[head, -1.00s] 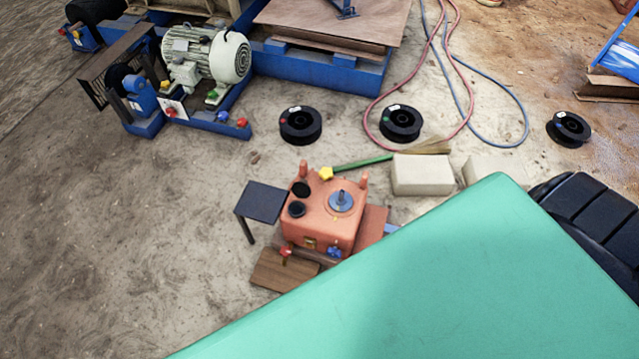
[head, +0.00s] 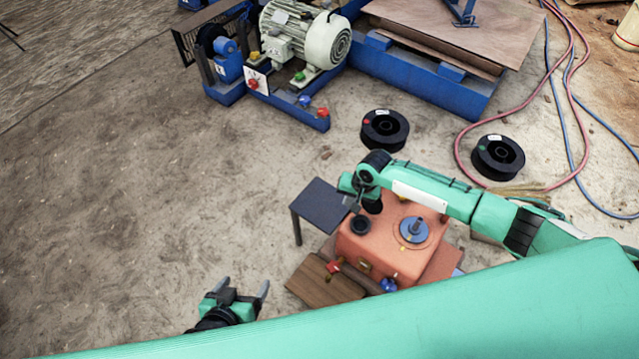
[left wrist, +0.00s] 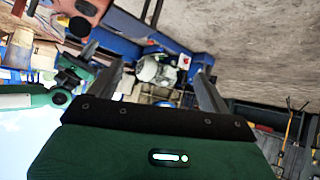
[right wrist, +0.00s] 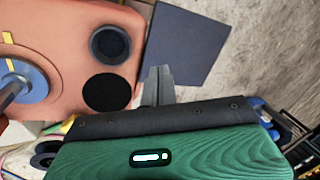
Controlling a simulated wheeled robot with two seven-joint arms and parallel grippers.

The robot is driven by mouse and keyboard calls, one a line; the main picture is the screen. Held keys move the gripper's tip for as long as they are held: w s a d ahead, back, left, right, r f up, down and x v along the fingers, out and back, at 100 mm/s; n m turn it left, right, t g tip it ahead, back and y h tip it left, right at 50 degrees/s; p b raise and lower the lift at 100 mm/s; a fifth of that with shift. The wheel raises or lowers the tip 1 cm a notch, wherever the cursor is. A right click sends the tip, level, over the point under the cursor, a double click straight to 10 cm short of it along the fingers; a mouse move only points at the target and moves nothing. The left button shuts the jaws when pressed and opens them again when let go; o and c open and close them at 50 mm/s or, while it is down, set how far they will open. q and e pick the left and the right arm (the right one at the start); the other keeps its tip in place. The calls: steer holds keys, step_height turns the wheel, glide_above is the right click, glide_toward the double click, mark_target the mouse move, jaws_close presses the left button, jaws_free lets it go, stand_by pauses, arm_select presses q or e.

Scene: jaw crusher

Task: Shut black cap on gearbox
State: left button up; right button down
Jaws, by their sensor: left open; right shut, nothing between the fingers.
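The orange gearbox (head: 375,243) stands on the floor with a blue round fitting on top. Two black round parts sit side by side on its top: a ring-rimmed one (head: 360,226) and a flat-looking disc (right wrist: 107,92). The ring-rimmed one also shows in the right wrist view (right wrist: 110,43). I cannot tell which is the cap and which the opening. My right gripper (head: 353,205) is shut and empty, beside these parts; its fingertips (right wrist: 158,76) are at the gearbox edge. My left gripper (head: 242,288) is open and empty, left of the gearbox.
A dark flat plate on a leg (head: 319,204) stands left of the gearbox, close to the right gripper. A brown board (head: 322,284) lies in front. Black spools (head: 385,130) and a motor on a blue frame (head: 320,42) are behind. The floor at left is clear.

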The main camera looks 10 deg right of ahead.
steer(key=w+d+r+m+g+h+b, duration=0.1)
steer(key=w+d+r+m+b, duration=0.15)
steer(key=d, duration=0.35)
steer(key=w+d+r+m+g+h+b, duration=0.1)
steer(key=w+d+r+m, duration=0.1)
steer(key=d+r+m, duration=0.3)
steer(key=f, duration=0.3)
steer(key=f+n+b, duration=0.1)
steer(key=f, duration=0.3)
steer(key=f+n+b, duration=0.1)
steer(key=f, duration=0.2)
steer(key=shift+s+d+f, duration=0.15)
steer(key=shift+s+d, duration=0.05)
steer(key=shift+d, duration=0.15)
arm_select(q)
step_height(320, 180, up, 13)
steer(key=w+d+t+h, duration=0.2)
steer(key=t, duration=0.5)
steer(key=shift+w+d+n+h+b, duration=0.15)
steer(key=shift+w+n+h+b, duration=0.15)
steer(key=shift+w, duration=0.1)
arm_select(e)
steer(key=shift+f, duration=0.3)
arm_select(q)
steer(key=shift+f, duration=0.2)
